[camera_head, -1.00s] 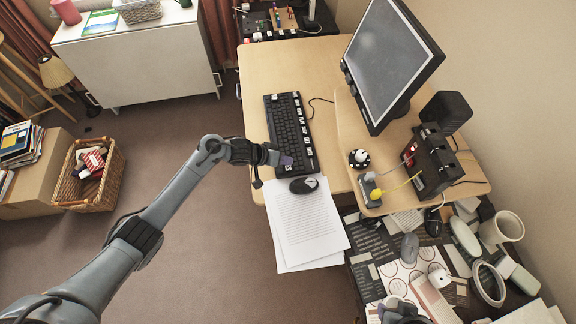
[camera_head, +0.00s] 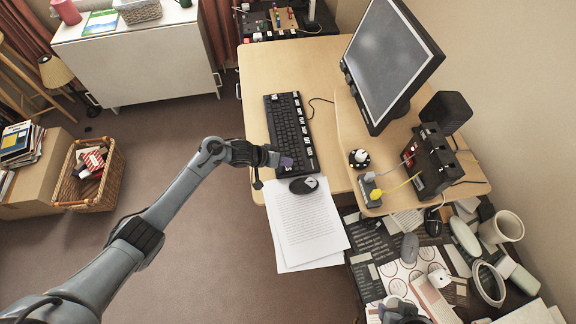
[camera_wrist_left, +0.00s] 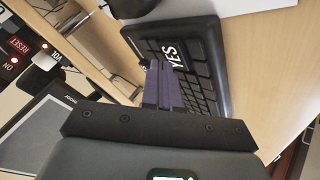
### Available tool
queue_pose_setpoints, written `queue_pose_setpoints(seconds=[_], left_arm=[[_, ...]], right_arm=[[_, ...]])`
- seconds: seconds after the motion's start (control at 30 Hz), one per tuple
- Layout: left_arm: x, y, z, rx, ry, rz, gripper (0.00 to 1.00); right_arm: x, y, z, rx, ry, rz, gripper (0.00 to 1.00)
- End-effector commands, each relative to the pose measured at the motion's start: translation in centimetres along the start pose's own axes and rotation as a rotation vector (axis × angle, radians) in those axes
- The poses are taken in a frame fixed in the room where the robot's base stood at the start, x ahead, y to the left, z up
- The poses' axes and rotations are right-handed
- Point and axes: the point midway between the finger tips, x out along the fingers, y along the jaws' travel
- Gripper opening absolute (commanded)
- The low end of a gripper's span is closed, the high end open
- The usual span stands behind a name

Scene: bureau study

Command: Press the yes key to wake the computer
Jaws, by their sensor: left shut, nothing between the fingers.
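The black keyboard (camera_head: 288,132) lies on the light wooden desk. In the left wrist view, the large black YES key (camera_wrist_left: 172,54) with white letters shows at the keyboard's near end. My left gripper (camera_head: 287,161) is at the keyboard's front end. Its purple fingers are shut and empty, and they also show in the left wrist view (camera_wrist_left: 162,72) right by the YES key, overlapping its edge. I cannot tell whether the tips touch it. The computer monitor (camera_head: 390,62) has a dark grey screen.
A black mouse (camera_head: 304,185) sits on white papers (camera_head: 308,228) just in front of the keyboard. A raised wooden shelf (camera_head: 352,125) carries the monitor, a black box (camera_head: 432,160) and cables. A cluttered dark table (camera_head: 362,277) stands at lower right.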

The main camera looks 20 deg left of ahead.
Motion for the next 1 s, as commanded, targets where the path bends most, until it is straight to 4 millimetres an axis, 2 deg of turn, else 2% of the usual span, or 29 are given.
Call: queue_pose_setpoints(seconds=[1.0], left_arm=[[0.69,-0.50,0.50,-0.001,0.000,0.000,0.00]], right_arm=[[0.33,0.13,0.15,-0.006,-0.001,0.005,0.43]])
